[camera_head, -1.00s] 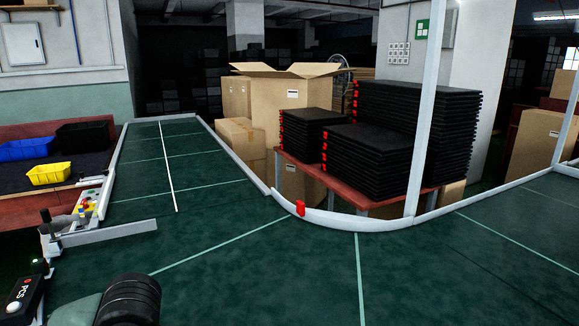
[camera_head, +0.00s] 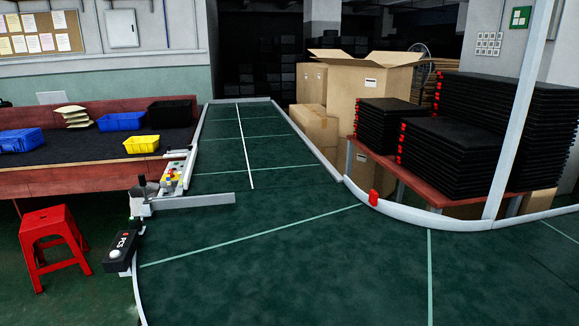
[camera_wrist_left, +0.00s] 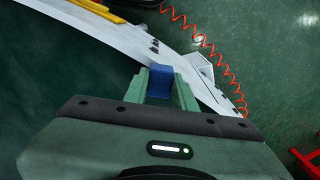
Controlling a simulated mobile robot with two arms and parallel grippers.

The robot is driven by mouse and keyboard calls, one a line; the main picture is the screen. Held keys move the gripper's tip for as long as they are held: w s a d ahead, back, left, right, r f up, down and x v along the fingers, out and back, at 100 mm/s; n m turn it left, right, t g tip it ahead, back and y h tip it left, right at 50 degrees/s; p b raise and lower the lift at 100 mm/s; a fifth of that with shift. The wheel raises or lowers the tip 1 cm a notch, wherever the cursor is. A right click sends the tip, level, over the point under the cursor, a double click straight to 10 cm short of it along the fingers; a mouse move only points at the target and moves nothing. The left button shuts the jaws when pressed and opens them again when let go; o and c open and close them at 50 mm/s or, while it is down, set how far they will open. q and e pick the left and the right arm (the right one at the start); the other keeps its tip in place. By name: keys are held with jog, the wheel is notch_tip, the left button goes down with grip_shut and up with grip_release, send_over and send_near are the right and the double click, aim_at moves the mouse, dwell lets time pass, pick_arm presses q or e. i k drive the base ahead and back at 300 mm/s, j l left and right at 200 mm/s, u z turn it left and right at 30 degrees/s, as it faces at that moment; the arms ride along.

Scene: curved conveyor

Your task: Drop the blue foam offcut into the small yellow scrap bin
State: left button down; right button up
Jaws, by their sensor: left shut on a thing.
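The blue foam offcut (camera_wrist_left: 161,82) shows in the left wrist view as a small dark blue block between the green fingertips. My left gripper (camera_wrist_left: 160,88) is shut on it and holds it above or near the white conveyor rim; the exact height is unclear. The small yellow scrap bin (camera_head: 141,144) sits on the dark bench top at the left in the head view, near its front edge. Neither the offcut nor my left gripper shows in the head view. My right gripper is in neither current view.
Blue bins (camera_head: 121,121) and a black bin (camera_head: 172,110) stand near the yellow one. A control panel (camera_head: 172,177) lies between the bench and the green conveyor (camera_head: 300,260). A red stool (camera_head: 52,243) stands on the floor. A coiled orange hose (camera_wrist_left: 205,45) hangs beside the rim.

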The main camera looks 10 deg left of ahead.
aim_at(139, 151)
jog(key=k+j, duration=0.15)
jog(key=j, duration=0.25)
jog(key=k+j, duration=0.2)
jog(key=j, duration=0.15)
jog(key=k+j, duration=0.15)
jog(key=j, duration=0.25)
jog(key=i+j+z, duration=0.1)
jog(key=j, duration=0.5)
jog(key=i+j, duration=0.15)
jog(key=j, duration=0.5)
jog(key=i+j+z, duration=0.15)
jog(key=j, duration=0.45)
jog(key=j+z, duration=0.1)
jog(key=j, duration=0.5)
jog(key=i+j, duration=0.15)
jog(key=j, duration=0.25)
jog(key=i+j+z, duration=0.1)
jog(key=j, duration=0.3)
jog(key=i+j, duration=0.25)
jog(key=j, duration=0.15)
jog(key=i+j, duration=0.15)
jog(key=j, duration=0.25)
jog(key=i+j+z, duration=0.1)
jog(key=j, duration=0.3)
jog(key=i+j, duration=0.2)
jog(key=j, duration=0.25)
jog(key=i+j+z, duration=0.1)
jog(key=j, duration=0.3)
